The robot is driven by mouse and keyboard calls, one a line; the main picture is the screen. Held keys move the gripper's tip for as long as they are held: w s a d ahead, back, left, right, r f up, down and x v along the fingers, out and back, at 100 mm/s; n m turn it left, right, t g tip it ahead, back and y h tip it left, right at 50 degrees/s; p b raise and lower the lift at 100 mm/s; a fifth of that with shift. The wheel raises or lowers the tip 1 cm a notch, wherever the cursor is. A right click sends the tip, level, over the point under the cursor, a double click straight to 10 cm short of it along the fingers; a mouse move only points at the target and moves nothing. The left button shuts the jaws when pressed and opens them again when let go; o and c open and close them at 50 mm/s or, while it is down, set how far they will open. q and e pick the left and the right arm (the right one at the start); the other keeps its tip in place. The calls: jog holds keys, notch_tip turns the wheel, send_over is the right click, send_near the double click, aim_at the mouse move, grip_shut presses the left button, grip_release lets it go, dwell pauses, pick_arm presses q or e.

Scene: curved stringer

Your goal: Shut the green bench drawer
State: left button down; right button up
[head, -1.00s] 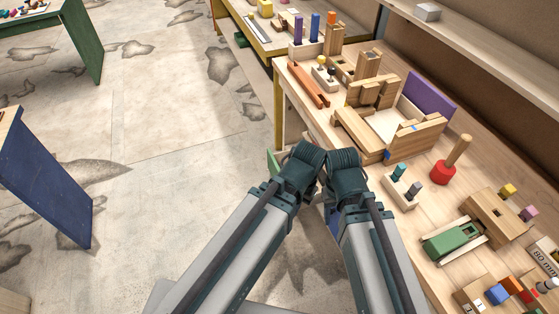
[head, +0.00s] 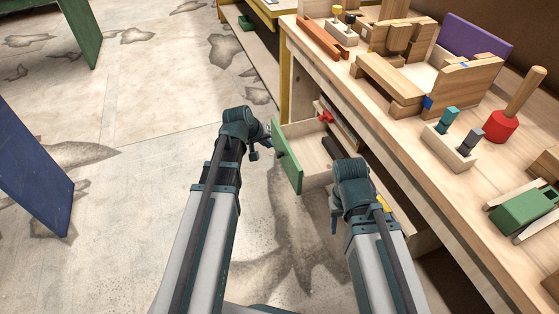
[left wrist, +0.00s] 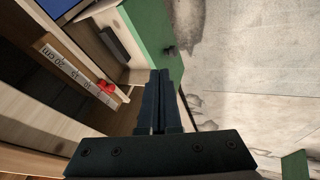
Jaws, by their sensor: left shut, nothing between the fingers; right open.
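The green bench drawer (head: 287,160) stands pulled out from the workbench's side, its green front facing left and its pale open box behind. My left gripper (head: 258,150) is beside the green front, on its outer side near the far end; I cannot tell if they touch. In the left wrist view its fingers (left wrist: 158,78) are shut and empty, overlapping the green front (left wrist: 150,32), which bears a dark knob (left wrist: 170,50). My right gripper (head: 334,218) is at the drawer's near side, mostly hidden behind its own wrist.
The wooden workbench (head: 400,140) carries wooden blocks, a red-based peg (head: 503,125) and a green block (head: 525,210). A shelf under it holds a red item (head: 326,117). A blue panel (head: 35,155) stands left; the floor between is clear.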

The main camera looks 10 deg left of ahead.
pick_arm(q)
jog(key=shift+n+t, duration=0.5)
jog(key=shift+n, duration=0.1)
jog(key=a, duration=0.1)
jog(key=w+a+f+b, duration=0.1)
jog(key=w+a+f, duration=0.1)
jog(key=shift+w+a+f+b, duration=0.1)
jog(key=shift+a+f+b, duration=0.05)
jog(key=shift+a+b, duration=0.25)
pick_arm(e)
notch_tip(320, 180, down, 3)
jog(key=shift+f, duration=0.15)
pick_arm(q)
jog(key=b, duration=0.8)
send_near(284, 148)
jog(key=a+x, duration=0.1)
jog(key=x, duration=0.3)
jog(key=shift+w+d+f, duration=0.2)
jog(key=shift+d+f, duration=0.1)
jog(key=shift+d, duration=0.2)
pick_arm(e)
notch_tip(284, 148, down, 8)
jog(key=shift+d, duration=0.1)
pick_arm(q)
jog(key=w+d, duration=0.9)
jog(key=d, duration=0.5)
jog(key=shift+w+d, duration=0.2)
jog(key=shift+w, duration=0.15)
jog(key=shift+a, duration=0.1)
